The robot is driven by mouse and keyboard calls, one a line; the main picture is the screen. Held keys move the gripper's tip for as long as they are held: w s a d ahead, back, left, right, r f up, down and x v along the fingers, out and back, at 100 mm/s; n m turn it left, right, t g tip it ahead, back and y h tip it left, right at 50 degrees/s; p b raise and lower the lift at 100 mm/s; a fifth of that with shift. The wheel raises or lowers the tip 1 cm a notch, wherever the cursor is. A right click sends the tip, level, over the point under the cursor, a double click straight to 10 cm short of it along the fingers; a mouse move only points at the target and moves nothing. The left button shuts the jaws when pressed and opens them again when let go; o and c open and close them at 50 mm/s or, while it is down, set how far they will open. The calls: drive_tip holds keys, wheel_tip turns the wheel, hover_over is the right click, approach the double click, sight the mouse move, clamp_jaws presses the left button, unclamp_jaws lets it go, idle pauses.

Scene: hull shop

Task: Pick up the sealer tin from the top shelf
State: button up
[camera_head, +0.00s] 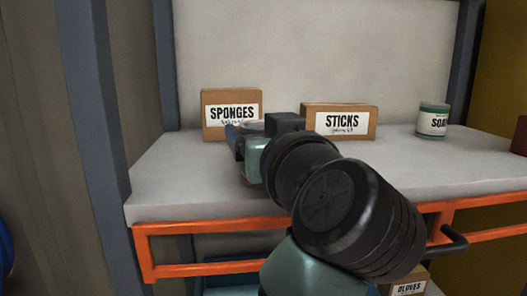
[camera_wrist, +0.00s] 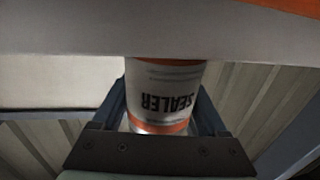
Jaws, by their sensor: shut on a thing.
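The sealer tin (camera_wrist: 165,98) is white with orange bands and the word SEALER, which appears upside down in the wrist view. My gripper (camera_wrist: 163,112) is shut on it, with one blue-grey finger on each side of the tin. In the head view my gripper (camera_head: 246,140) is over the left part of the top shelf (camera_head: 180,180), in front of the SPONGES box. There the tin is mostly hidden behind my gripper and wrist. I cannot tell whether the tin touches the shelf.
A SPONGES box (camera_head: 217,125) and a STICKS box (camera_head: 362,122) stand behind my gripper. A green and white tin (camera_head: 433,121) stands at the right. A blue-grey post (camera_head: 92,110) rises at the shelf's left end. An orange beam (camera_head: 200,228) runs below the front edge.

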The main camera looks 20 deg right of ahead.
clamp_jaws()
drive_tip(key=shift+r, duration=0.1)
